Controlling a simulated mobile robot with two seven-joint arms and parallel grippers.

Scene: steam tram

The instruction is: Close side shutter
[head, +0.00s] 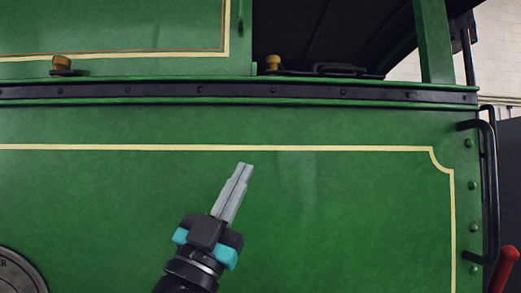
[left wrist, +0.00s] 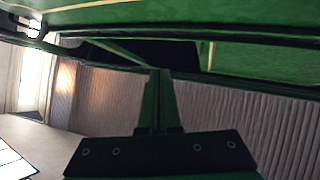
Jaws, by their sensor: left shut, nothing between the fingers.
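The side shutter (head: 120,32) looks like the green panel with a cream-lined border at the upper left of the head view. Its right edge stands beside a dark opening (head: 320,35), which runs to a green post. My left gripper (head: 243,170) is shut and empty, in front of the green lower side panel (head: 350,200), below the shutter and the ledge. In the left wrist view its fingers (left wrist: 159,85) are together, with the tram's green side and the dark opening beyond them. My right gripper is in neither view.
A black riveted ledge (head: 200,91) runs below the opening, with brass-coloured knobs (head: 62,63) (head: 273,62) above it. A green post (head: 433,40), a black handrail (head: 491,190) and a red handle (head: 505,268) are at the right. A round plate (head: 20,275) is at the lower left.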

